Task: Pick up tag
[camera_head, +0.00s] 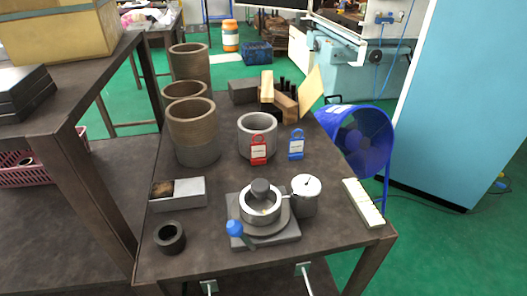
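A red tag (259,152) with a white label and a loop at its top stands upright against the front of a grey metal cylinder (245,126). A blue tag (296,146) of the same shape, also with a white label, stands a little to the right of it and apart from it. Both tags are at the middle to right back part of the dark table (200,248). Neither of my grippers shows in the head view.
A chuck fixture (262,206) with a blue-knobbed lever (235,228) stands in front of the tags, beside a dial gauge (306,190). Tall brown cylinders (194,130) stand left. Wooden blocks (285,107) lie behind. A blue fan (362,140) is off the right edge.

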